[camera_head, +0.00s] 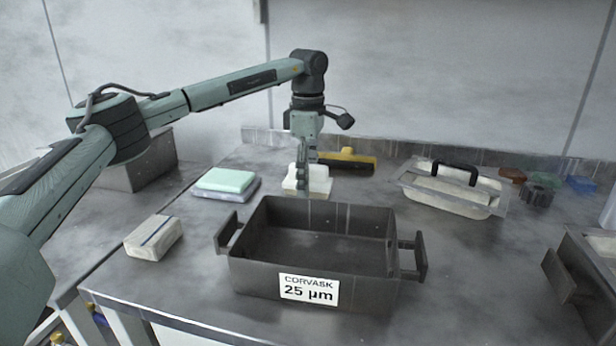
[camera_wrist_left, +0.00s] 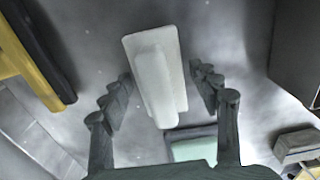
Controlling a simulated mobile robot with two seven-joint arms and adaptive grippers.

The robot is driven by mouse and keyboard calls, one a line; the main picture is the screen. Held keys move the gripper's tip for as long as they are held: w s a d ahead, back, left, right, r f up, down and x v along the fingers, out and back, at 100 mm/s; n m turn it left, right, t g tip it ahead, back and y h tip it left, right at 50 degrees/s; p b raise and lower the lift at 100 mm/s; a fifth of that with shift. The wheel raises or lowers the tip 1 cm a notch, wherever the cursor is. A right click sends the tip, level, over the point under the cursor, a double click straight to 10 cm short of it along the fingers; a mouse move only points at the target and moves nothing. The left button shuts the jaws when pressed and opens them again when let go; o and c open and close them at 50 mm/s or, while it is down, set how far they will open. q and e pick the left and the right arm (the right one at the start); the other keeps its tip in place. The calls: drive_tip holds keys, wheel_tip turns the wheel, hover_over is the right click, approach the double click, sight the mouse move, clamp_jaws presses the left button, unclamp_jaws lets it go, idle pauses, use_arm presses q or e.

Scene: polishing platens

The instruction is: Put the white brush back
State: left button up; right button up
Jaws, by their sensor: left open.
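The white brush (camera_head: 318,178) lies on the metal table behind the dark bin, partly hidden by my left gripper in the head view. In the left wrist view the white brush (camera_wrist_left: 155,75) shows as a flat white plate with a raised long handle. My left gripper (camera_head: 302,185) points down over it. In the left wrist view my left gripper (camera_wrist_left: 162,95) has its fingers spread, one on each side of the handle, with gaps on both sides. My right gripper is not in view.
A dark bin (camera_head: 255,272) labelled CORVASK 25 µm stands in front. A yellow-and-black brush (camera_head: 348,159) lies close behind. Folded cloths (camera_head: 224,180) and a wrapped block (camera_head: 153,238) lie left. A lidded tray (camera_head: 450,189) stands right.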

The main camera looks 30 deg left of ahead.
sight(309, 165)
use_arm(q)
wheel_tip(309, 165, up, 7)
drive_tip(key=shift+r, duration=0.1)
wheel_tip(309, 165, up, 4)
drive_tip(key=shift+p, duration=0.45)
drive_tip(key=shift+r, duration=0.6)
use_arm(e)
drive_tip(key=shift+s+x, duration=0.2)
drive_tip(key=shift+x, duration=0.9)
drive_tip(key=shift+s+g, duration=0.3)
